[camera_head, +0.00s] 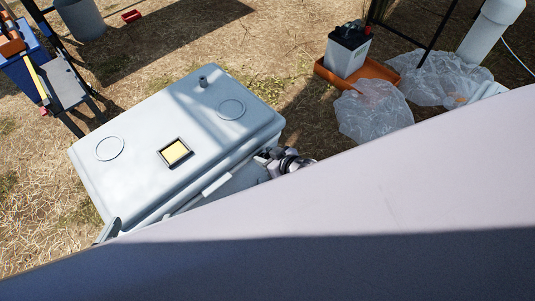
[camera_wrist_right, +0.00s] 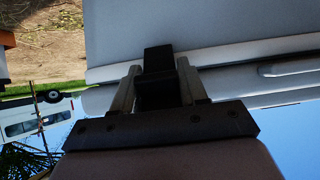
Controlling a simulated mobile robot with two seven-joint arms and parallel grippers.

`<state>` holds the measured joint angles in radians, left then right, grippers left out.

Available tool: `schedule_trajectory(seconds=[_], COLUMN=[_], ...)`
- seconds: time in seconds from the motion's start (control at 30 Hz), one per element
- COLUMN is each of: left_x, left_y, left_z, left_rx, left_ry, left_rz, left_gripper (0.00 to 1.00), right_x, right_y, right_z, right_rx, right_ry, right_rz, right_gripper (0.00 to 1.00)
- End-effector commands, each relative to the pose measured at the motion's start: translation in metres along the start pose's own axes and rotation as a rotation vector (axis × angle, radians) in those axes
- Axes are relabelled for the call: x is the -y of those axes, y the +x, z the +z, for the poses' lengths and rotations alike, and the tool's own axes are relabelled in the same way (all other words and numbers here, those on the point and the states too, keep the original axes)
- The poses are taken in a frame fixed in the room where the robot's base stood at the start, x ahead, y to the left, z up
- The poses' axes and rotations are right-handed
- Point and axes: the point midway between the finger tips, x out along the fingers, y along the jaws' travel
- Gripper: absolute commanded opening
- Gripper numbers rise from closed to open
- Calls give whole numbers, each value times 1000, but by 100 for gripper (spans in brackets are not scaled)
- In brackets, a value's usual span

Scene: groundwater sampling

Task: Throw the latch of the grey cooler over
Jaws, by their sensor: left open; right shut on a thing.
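The grey cooler (camera_head: 135,165) stands on the dry grass with its lid down, left of centre in the head view. In the right wrist view its wall (camera_wrist_right: 230,22) and the seam under the lid show upside down. My right gripper (camera_head: 265,158) is at the cooler's near side, towards its right end. In the right wrist view my right gripper (camera_wrist_right: 157,85) is shut on a black latch (camera_wrist_right: 158,60) at the seam. The fingers hide part of the latch, so its exact position is unclear.
A large pale surface covers the lower right of the head view. A battery-like box (camera_head: 345,55) in an orange tray (camera_head: 385,73) and clear plastic sheeting (camera_head: 375,110) lie behind, right of the cooler. A blue crate (camera_head: 22,78) stands at the left.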

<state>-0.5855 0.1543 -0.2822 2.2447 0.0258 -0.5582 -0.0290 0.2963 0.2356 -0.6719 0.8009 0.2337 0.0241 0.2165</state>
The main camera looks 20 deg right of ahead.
Motion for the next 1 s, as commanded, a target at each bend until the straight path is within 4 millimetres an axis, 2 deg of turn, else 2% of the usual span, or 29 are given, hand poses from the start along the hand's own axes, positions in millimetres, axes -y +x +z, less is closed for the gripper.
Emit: schedule_trajectory(seconds=[0.5, 0.53, 0.57, 0.6, 0.87, 1.0], left_x=[2, 2, 2, 2, 2, 2], left_y=[-1, -1, -1, -1, -1, -4], left_z=[1, 1, 1, 1, 0, -5], left_rx=[5, 5, 5, 5, 5, 6], left_ry=[6, 6, 6, 6, 6, 2], left_rz=[-7, -7, -7, -7, -7, -8], left_gripper=[100, 100, 100, 100, 100, 100], right_x=[0, 0, 0, 0, 0, 0], right_y=[1, 1, 1, 1, 0, -8], right_z=[-3, -3, -3, -3, -2, -3], right_rx=[19, 19, 19, 19, 20, 22], right_ry=[0, 0, 0, 0, 0, 1], right_rz=[-1, -1, -1, -1, -1, -1], right_gripper=[0, 49, 59, 64, 64, 64])
